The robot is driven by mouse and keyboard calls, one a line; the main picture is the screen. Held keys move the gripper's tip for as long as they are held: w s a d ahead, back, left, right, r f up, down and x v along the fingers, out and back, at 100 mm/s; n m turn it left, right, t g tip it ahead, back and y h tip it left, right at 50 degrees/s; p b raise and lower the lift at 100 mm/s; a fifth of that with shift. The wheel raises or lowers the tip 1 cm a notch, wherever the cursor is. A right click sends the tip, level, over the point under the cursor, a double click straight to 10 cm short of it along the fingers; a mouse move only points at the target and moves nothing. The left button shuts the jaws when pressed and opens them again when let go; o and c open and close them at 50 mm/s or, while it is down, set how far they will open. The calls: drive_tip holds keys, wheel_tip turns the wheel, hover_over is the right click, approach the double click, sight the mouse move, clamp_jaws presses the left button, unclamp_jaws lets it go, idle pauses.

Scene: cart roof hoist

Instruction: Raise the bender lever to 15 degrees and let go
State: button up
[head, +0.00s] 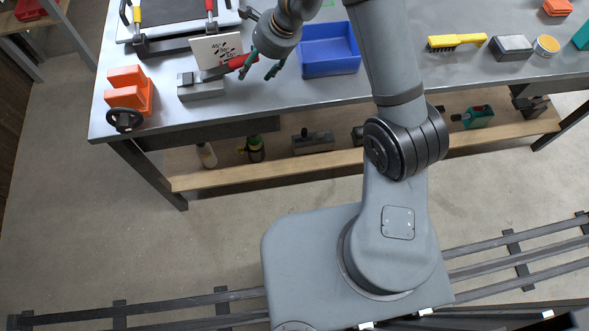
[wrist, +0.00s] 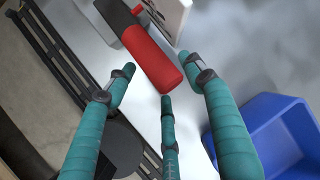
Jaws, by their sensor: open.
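The bender is a grey block (head: 201,88) near the left front of the bench, with a white angle plate (head: 217,49) standing behind it. Its lever has a red handle (head: 238,62) that points right, sloping slightly up in the head view. The plate's markings are too small to read exactly. My gripper (head: 258,68) is open at the handle's free end, its teal fingers spread. In the wrist view, the red handle (wrist: 150,58) shows between the outer fingertips, and a third finger is just below its end. I cannot tell whether any finger touches it.
A blue bin (head: 330,50) stands close right of my gripper; its wall also shows in the wrist view (wrist: 262,125). The bench front is clear right of the bender.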

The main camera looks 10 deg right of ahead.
drive_tip(key=p+v, duration=0.5)
drive_tip(key=v, duration=0.6)
drive_tip(key=s+d+f+n+h, duration=0.2)
drive_tip(key=s+d+f+n, duration=0.15)
drive_tip(key=n, duration=0.75)
drive_tip(key=s+a+f+n+b, duration=0.2)
drive_tip(key=s+f+n+b, duration=0.4)
drive_tip(key=f+b, duration=0.6)
drive_tip(key=s+a+f+n+g+b, duration=0.1)
drive_tip(key=s+a+f+n+b, duration=0.1)
drive_tip(key=s+f+n+b, duration=0.5)
drive_tip(key=shift+s+a+f+n+b, duration=0.25)
drive_tip(key=shift+s+f+b, duration=1.95)
drive_tip(key=shift+b, duration=1.7)
drive_tip(key=shift+w+f, duration=0.3)
drive_tip(key=shift+w, duration=0.1)
